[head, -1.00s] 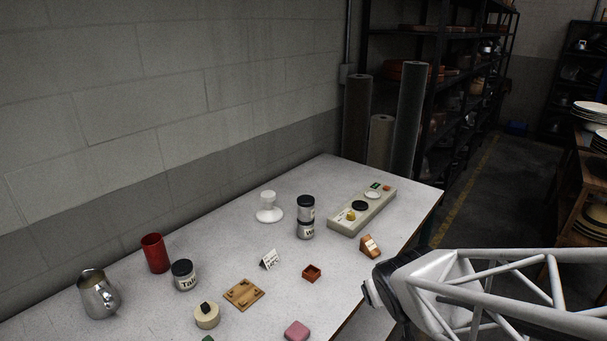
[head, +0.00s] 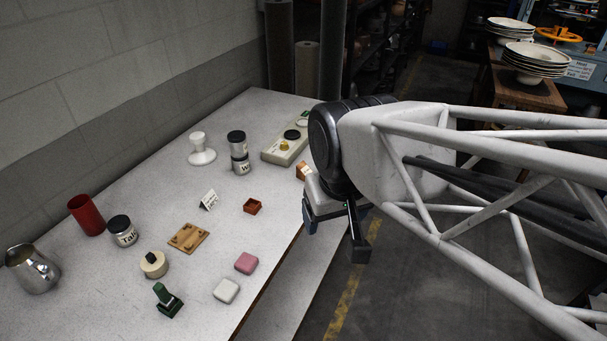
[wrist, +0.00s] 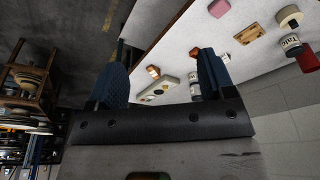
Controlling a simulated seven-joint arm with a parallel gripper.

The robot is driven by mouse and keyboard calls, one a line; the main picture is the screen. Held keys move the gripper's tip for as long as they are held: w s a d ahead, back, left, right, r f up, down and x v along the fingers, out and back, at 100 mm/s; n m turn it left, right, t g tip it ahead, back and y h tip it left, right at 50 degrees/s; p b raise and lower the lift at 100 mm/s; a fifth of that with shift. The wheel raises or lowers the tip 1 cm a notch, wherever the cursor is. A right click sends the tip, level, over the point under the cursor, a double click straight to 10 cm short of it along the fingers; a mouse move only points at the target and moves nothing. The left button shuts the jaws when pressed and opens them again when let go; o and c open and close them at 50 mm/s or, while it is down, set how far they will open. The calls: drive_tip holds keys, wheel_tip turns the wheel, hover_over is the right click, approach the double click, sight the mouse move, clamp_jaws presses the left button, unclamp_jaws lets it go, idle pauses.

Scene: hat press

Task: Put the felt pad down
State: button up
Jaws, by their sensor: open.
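My gripper (head: 335,232) hangs off the right side of the table, past its front edge. In the wrist view my gripper (wrist: 162,82) has its two blue fingers wide apart with nothing between them. No piece in view is plainly the felt pad. Small soft-looking blocks lie near the table's front edge: a pink one (head: 246,263) and a whitish one (head: 226,291). A cream round piece (head: 154,265) with a dark block on top sits further left. A dark green piece (head: 168,300) stands in front of it.
A red cup (head: 86,214) and metal jug (head: 33,269) are left.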

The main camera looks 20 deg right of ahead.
drive_tip(key=shift+o, duration=0.5)
drive_tip(key=shift+w, duration=0.1)
drive_tip(key=m+g, duration=0.3)
drive_tip(key=m, duration=0.6)
hover_over(245, 262)
wheel_tip(245, 262, down, 19)
drive_tip(key=shift+f, duration=0.15)
drive_tip(key=shift+f, duration=1.3)
